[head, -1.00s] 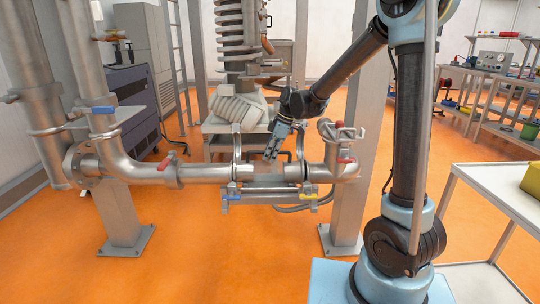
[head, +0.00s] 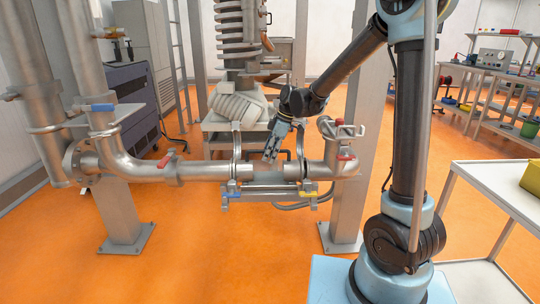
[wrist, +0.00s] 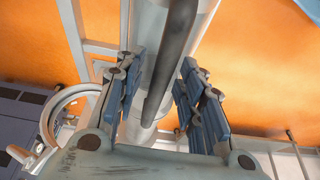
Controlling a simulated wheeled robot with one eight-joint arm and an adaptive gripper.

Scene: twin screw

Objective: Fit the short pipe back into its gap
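The grey pipe run (head: 208,171) crosses the head view at mid-height. Between its left and right ends, grey pipe spans the gap as the short pipe (head: 262,171), in line with its neighbours. My gripper (head: 269,158) is just above it, pointing down. In the wrist view, my gripper's blue-padded fingers (wrist: 160,95) are apart, on either side of a grey pipe with a dark streak (wrist: 150,35). Orange floor shows between the right finger and that pipe. Whether the ends are fully seated is too small to tell.
Curved hoops rise on both sides of my gripper. A red-handled valve (head: 346,156) is at right. A white table (head: 500,185) stands at far right.

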